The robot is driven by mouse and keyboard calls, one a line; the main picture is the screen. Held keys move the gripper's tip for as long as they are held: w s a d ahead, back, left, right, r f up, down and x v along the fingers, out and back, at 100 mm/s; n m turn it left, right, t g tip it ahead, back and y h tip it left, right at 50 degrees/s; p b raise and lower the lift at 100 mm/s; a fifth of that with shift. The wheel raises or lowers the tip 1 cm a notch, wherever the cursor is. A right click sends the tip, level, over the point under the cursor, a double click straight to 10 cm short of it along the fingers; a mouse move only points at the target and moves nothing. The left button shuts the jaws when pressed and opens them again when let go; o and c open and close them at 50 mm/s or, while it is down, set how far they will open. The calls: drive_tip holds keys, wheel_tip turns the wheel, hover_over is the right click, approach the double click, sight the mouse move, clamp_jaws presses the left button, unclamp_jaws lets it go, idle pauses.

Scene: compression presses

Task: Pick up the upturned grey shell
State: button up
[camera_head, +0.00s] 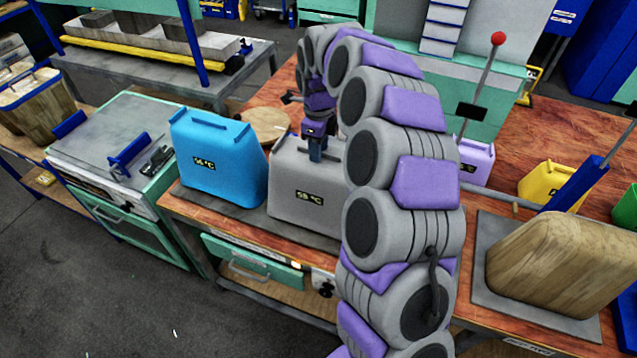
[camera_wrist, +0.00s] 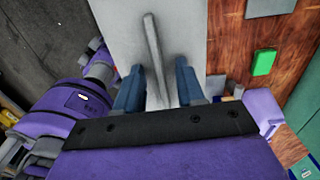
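The grey shell (camera_head: 303,200) stands on the wooden bench, between the blue shell and my arm, with a small temperature label on its front. My gripper (camera_head: 316,157) points down at its top; my arm hides the shell's right side. In the wrist view, the shell's pale top (camera_wrist: 118,38) carries a narrow raised ridge (camera_wrist: 156,55). The two blue fingers of my gripper (camera_wrist: 158,72) stand apart, one on each side of the ridge, with visible gaps. I cannot tell how far down the fingers reach.
A blue shell (camera_head: 213,160) stands close on the left, with a round wooden disc (camera_head: 264,124) behind. On the right are a lilac shell (camera_head: 476,160), a lever with a red knob (camera_head: 498,39), a yellow shell (camera_head: 550,185) and a wood-grained block (camera_head: 565,262).

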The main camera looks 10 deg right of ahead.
clamp_jaws()
idle(0.3)
idle(1.1)
